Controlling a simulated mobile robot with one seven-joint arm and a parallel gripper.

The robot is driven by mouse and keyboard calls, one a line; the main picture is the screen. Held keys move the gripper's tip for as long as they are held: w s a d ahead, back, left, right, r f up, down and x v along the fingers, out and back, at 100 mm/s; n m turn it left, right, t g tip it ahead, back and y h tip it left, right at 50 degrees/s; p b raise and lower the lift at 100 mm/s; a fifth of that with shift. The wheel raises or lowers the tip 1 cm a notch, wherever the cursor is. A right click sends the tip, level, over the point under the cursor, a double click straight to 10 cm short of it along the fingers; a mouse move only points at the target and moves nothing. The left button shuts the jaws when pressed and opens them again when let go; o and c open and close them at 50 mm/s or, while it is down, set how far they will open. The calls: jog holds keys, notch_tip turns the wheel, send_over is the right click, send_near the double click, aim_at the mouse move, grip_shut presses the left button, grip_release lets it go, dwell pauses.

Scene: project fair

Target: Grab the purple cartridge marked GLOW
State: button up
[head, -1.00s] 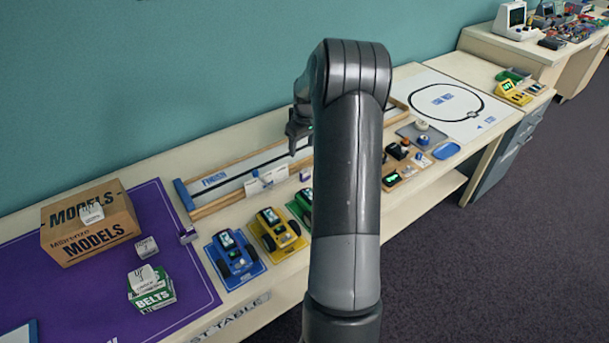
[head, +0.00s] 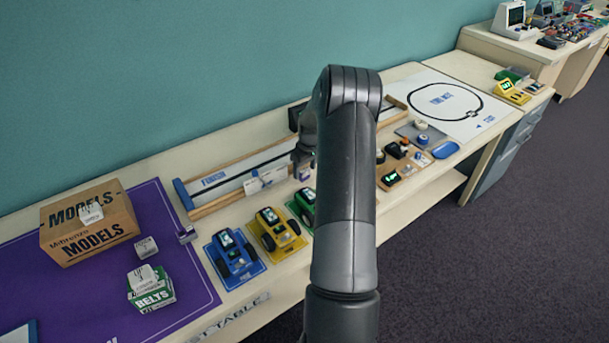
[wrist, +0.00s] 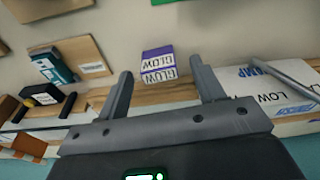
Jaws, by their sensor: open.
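The purple cartridge marked GLOW (wrist: 157,66) lies on the tabletop by the wooden rail in the wrist view. It has a purple top and a white label whose lettering reads upside down. My gripper (wrist: 162,70) is open, with one finger on each side of the cartridge in the picture; the jaws are empty. I cannot tell the remaining height gap. In the head view my gripper (head: 301,158) hangs over the rail, and the small cartridge (head: 304,173) shows just below it, partly hidden by my arm.
A white sign (wrist: 265,88) stands right of the gripper in the wrist view. Blue (head: 234,255), yellow (head: 275,230) and green toy cars stand in front of the long wooden track (head: 215,205). A MODELS box (head: 90,222) sits on the purple mat at left.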

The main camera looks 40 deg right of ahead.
notch_tip(320, 180, down, 2)
jog(key=shift+w, duration=0.15)
jog(key=shift+c, duration=0.5)
jog(key=c, duration=1)
jog(key=shift+o, duration=0.2)
